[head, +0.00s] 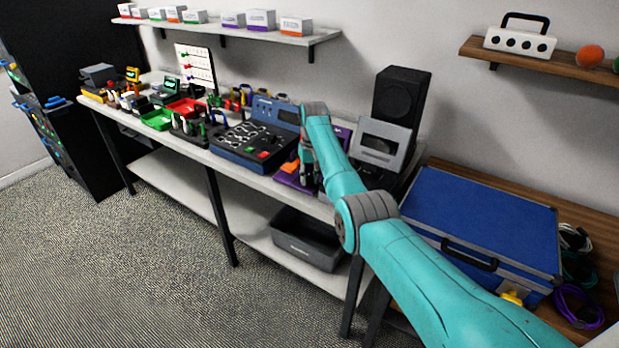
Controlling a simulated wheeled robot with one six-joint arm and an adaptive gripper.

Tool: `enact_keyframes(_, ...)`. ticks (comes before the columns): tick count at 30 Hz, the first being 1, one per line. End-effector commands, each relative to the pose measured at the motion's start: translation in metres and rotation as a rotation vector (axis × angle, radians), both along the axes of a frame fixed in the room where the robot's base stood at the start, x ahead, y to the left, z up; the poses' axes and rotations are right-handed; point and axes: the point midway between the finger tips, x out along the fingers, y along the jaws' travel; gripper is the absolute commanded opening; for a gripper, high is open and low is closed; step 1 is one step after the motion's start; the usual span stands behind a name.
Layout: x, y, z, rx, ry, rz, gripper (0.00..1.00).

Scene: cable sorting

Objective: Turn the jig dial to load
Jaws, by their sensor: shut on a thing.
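The jig with a purple base (284,179) and an orange part (290,167) sits near the front edge of the long white workbench, right of the blue test panel. My gripper (307,183) points down over the right part of this jig, at the end of my teal arm. It is shut on the jig dial, which is mostly hidden behind the fingers at this distance. The dial's marks and the way it points are too small to make out.
The blue panel (237,158) with cables stands left of the jig. A grey box-shaped device (380,145) and a black speaker (401,95) are at the right. A blue case (480,215) lies on the wooden surface. A dark bin (305,240) is on the lower shelf.

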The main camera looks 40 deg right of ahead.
Motion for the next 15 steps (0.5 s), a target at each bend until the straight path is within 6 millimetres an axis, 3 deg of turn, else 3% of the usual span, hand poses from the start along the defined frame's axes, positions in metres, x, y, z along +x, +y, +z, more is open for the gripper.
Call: enact_keyframes(15, 0.0000, -0.0002, -0.0006, 0.000, 0.000, 0.140, 0.00)
